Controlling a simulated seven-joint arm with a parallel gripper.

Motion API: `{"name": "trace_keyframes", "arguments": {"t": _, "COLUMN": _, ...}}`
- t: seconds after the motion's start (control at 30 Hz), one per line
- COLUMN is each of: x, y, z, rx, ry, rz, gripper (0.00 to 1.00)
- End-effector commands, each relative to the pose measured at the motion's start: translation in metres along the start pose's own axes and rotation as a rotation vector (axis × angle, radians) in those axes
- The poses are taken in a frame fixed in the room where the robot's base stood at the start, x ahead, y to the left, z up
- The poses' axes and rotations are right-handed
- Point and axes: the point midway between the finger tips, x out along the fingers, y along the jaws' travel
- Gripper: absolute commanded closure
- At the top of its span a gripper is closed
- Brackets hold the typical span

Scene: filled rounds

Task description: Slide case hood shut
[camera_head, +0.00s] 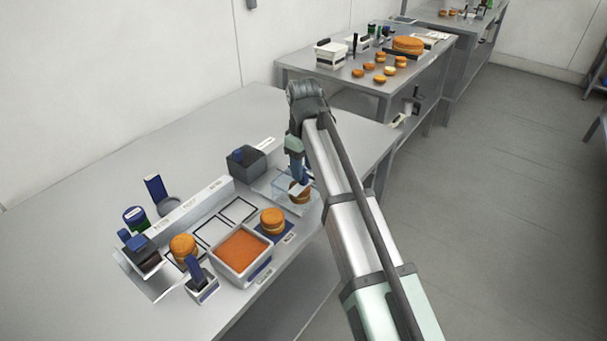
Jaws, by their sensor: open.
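A clear-walled case (268,192) stands at the right end of the row on the near table. Its see-through panels make it hard to tell which part is the hood and how far it is open. A filled round (301,194) shows at the case's right side, partly behind my gripper. My gripper (300,184) points down at the case, with its blue fingers open. It overlaps the case and the round in this view, and I cannot tell whether it touches either.
A dark grey box (246,163) stands behind the case. A round on a blue mat (272,222), an orange-filled tray (243,252) and another round (183,247) lie to the left. A second table (340,72) stands behind.

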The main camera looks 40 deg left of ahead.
Motion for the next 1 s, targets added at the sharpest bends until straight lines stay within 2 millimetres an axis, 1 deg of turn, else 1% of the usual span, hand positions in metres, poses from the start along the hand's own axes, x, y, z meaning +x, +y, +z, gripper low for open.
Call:
{"name": "trace_keyframes", "arguments": {"t": 0.03, "x": 0.007, "y": -0.001, "z": 0.001, "rx": 0.0, "ry": -0.001, "rz": -0.001, "gripper": 0.51}}
{"name": "trace_keyframes", "arguments": {"t": 0.1, "x": 0.015, "y": 0.0, "z": 0.001, "rx": 0.0, "ry": 0.0, "rz": 0.0, "gripper": 0.51}}
{"name": "trace_keyframes", "arguments": {"t": 0.23, "x": 0.025, "y": 0.0, "z": 0.0, "rx": 0.0, "ry": 0.0, "rz": 0.0, "gripper": 0.51}}
{"name": "trace_keyframes", "arguments": {"t": 0.4, "x": 0.031, "y": 0.0, "z": 0.0, "rx": 0.0, "ry": 0.001, "rz": 0.001, "gripper": 0.51}}
{"name": "trace_keyframes", "arguments": {"t": 0.67, "x": 0.031, "y": 0.0, "z": 0.0, "rx": 0.0, "ry": 0.001, "rz": 0.001, "gripper": 0.51}}
{"name": "trace_keyframes", "arguments": {"t": 1.0, "x": 0.031, "y": 0.0, "z": 0.0, "rx": 0.0, "ry": 0.001, "rz": 0.001, "gripper": 0.83}}
